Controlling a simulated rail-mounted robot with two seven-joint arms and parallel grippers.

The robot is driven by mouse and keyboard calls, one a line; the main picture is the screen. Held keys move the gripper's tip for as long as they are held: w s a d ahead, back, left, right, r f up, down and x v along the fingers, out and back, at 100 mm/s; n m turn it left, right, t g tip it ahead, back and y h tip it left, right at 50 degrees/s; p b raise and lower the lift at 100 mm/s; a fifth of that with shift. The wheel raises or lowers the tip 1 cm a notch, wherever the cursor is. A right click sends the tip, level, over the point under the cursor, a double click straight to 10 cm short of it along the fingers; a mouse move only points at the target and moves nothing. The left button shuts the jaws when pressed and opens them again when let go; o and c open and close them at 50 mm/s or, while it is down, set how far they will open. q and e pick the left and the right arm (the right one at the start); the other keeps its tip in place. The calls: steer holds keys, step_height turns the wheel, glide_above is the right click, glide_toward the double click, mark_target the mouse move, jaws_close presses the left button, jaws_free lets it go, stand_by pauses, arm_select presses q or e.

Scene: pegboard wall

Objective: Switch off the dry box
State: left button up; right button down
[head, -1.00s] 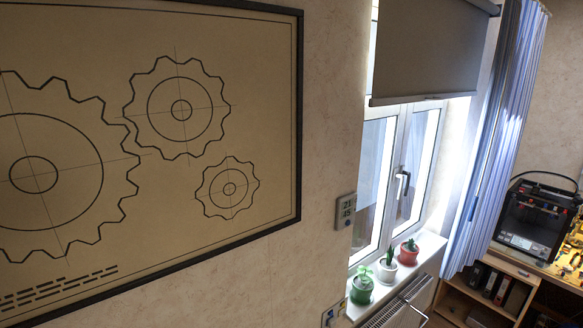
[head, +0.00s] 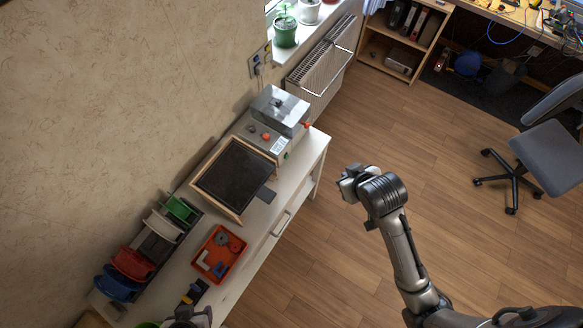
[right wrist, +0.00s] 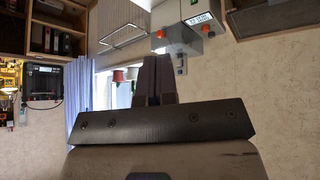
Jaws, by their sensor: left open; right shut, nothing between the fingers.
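A grey machine (head: 266,134) with a clear-looking lid, red knobs and a small display stands at the far end of the white bench; I take it for the dry box. A small green spot shows on its front, too small to tell what it is. In the right wrist view its display (right wrist: 200,20) and red knobs appear near the top. My right gripper (head: 349,181) is in the air, to the right of the machine and apart from it. Its dark fingers (right wrist: 154,70) are shut and empty. My left gripper (head: 188,316) is open, partly cut off at the bottom edge.
A wood-framed black panel (head: 235,177), an orange tray (head: 219,254) and a rack of coloured spools (head: 133,263) occupy the bench. A radiator (head: 321,65) is beyond it. The wooden floor right of the bench is open, with an office chair (head: 549,153) farther off.

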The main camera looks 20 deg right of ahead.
steer(key=w+d+f+y+b, duration=0.1)
steer(key=w+f+b, duration=0.4)
steer(key=w+f, duration=0.25)
steer(key=m+t+y, duration=0.1)
steer(key=m+y, duration=0.4)
steer(key=m, duration=0.7)
glide_toward(287, 158)
steer(key=b+x, duration=0.2)
steer(key=x, duration=0.4)
steer(key=shift+f+b, duration=0.35)
steer(key=shift+b, duration=0.05)
arm_select(q)
step_height(287, 158, down, 10)
steer(key=shift+s+f, duration=0.15)
steer(key=shift+f, duration=0.05)
arm_select(e)
steer(key=shift+w+a+f, duration=0.2)
steer(key=shift+w, duration=0.2)
